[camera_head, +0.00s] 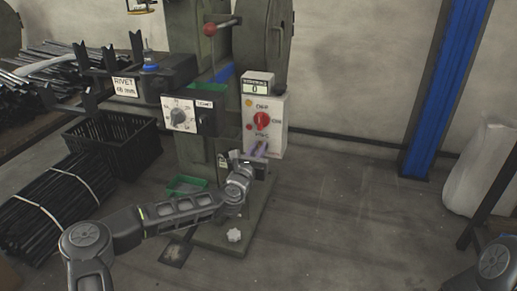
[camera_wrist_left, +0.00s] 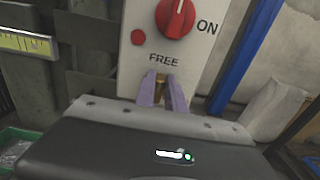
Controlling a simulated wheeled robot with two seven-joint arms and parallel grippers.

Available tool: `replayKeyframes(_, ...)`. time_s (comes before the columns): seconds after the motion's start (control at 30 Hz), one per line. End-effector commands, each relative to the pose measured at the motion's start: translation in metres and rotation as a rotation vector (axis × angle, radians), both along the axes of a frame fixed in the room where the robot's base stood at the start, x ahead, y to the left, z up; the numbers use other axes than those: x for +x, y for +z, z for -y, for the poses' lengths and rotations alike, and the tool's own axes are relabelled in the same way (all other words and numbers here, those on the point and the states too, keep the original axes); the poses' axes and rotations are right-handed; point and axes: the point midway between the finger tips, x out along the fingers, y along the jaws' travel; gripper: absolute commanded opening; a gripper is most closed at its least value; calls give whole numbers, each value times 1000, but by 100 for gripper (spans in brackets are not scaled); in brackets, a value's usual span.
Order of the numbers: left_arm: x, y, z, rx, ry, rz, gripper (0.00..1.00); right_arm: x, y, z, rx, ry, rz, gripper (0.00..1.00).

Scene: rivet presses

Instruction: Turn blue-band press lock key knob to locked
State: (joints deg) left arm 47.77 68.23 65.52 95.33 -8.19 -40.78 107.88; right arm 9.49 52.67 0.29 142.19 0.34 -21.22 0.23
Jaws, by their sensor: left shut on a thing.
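The press (camera_head: 195,150) is a green machine with a blue band (camera_head: 223,74). A white control box (camera_head: 279,137) is on its right side, with a red rotary knob (camera_head: 262,120) on it. In the left wrist view the red knob (camera_wrist_left: 176,17) has "ON" at its right, and "FREE" is printed below. The brass lock key knob (camera_wrist_left: 160,86) is under "FREE". My left gripper (camera_wrist_left: 162,91) is shut on it, with a purple finger on each side. In the head view the left gripper (camera_head: 260,149) hides the key knob. My right gripper is not in view.
A counter (camera_head: 256,88) reading 0 tops the control box. A green tray (camera_head: 187,186) and black crate (camera_head: 112,143) stand further left. Floor right of the press is clear.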

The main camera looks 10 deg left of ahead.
Motion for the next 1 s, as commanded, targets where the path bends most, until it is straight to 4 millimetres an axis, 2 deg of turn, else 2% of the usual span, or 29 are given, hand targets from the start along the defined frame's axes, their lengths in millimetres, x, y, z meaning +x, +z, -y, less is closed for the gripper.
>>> replayKeyframes(0.63,0,0,1,32,0,3,0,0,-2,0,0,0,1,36)
replayKeyframes(1.0,0,-1,4,229,0,17,0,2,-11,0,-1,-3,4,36)
